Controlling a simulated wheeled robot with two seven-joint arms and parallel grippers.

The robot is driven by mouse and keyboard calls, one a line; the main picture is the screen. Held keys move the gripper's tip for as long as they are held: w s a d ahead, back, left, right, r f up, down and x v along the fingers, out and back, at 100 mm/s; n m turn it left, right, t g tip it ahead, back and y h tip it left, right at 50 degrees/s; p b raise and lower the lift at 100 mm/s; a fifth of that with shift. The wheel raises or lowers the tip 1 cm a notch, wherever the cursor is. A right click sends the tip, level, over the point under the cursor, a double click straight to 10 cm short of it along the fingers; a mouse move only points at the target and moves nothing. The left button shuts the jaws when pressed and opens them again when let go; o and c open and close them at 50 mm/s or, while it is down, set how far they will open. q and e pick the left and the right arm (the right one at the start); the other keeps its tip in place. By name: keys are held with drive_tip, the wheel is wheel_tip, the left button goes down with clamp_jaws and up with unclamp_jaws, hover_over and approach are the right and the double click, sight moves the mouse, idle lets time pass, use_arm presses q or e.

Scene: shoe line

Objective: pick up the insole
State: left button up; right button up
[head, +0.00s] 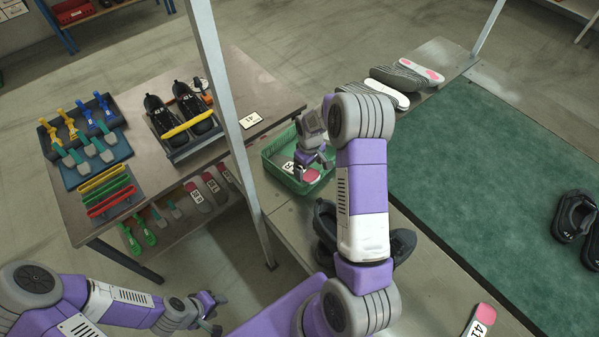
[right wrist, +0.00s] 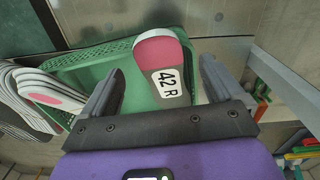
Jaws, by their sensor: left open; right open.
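A grey insole (head: 311,175) with a pink end and a white label lies in the green basket (head: 271,172). In the right wrist view the insole (right wrist: 166,52) reads "42 R", and its pink end overlaps the basket's rim (right wrist: 62,62). My right gripper (head: 317,160) is over the basket. Its open fingers (right wrist: 163,85) are on either side of the insole in that view, with visible gaps. The insole's lower end is hidden behind the gripper body. My left gripper (head: 215,308) is open and empty, low at the left.
Another insole (head: 480,322) marked 41 lies at the bench's front right. Dark shoes (head: 403,244) sit partly behind my right arm. Striped soles (head: 388,92) lie behind the basket. A metal post (head: 226,110) stands left of it. A side table (head: 262,88) holds shoes and tools.

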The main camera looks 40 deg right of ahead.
sight(310, 175)
wheel_tip(310, 175, down, 3)
drive_tip(key=shift+s+d+f, duration=0.1)
drive_tip(key=shift+s+f, duration=0.05)
drive_tip(key=shift+c, duration=0.2)
drive_tip(key=c, duration=1.1)
